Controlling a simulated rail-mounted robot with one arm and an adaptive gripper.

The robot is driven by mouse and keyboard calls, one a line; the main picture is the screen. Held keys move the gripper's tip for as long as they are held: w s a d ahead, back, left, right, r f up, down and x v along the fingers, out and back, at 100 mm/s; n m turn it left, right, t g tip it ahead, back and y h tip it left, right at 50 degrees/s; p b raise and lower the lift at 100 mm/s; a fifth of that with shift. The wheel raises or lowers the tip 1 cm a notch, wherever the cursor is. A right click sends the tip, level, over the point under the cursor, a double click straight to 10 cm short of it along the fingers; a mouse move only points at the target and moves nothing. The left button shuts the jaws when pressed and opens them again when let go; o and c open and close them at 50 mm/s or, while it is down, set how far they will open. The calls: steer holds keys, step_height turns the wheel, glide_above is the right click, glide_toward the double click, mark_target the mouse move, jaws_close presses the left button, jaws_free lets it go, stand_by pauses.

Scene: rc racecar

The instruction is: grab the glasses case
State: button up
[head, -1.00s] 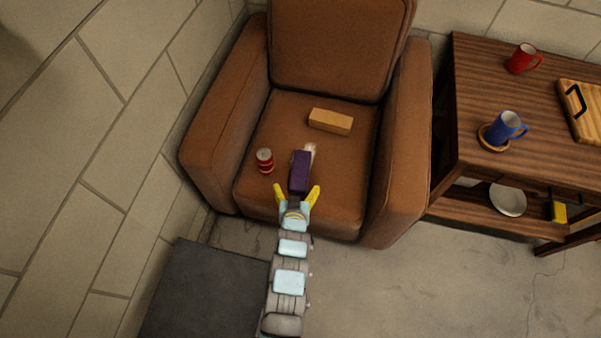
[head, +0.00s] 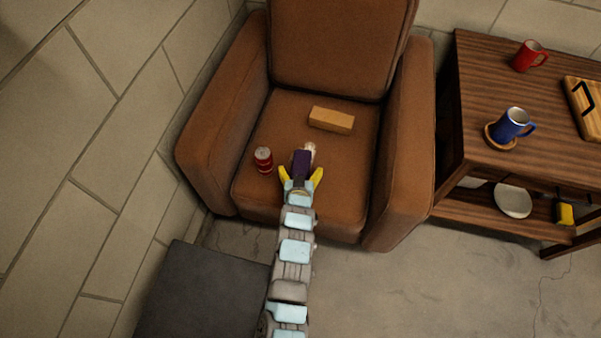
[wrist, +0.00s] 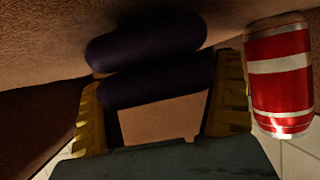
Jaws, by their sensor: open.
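The glasses case appears to be the dark purple oblong (head: 302,161) on the armchair seat, with its near end hidden by my gripper. In the wrist view it shows as two rounded dark purple parts, the glasses case (wrist: 147,43) lying just ahead of the fingers. My gripper (head: 300,175) is open, with yellow fingers spread to either side of the near end of the case.
A red and white can (head: 263,160) stands close to the left; it is near the right finger in the wrist view (wrist: 280,80). A tan block (head: 331,120) lies behind. A small pale item (head: 311,147) is beyond the case. Brown armrests (head: 218,140) flank the seat.

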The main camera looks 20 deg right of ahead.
steer(key=shift+w+d+f, duration=0.15)
steer(key=shift+w, duration=0.2)
steer(key=c, duration=1.4)
steer(key=shift+o, duration=0.2)
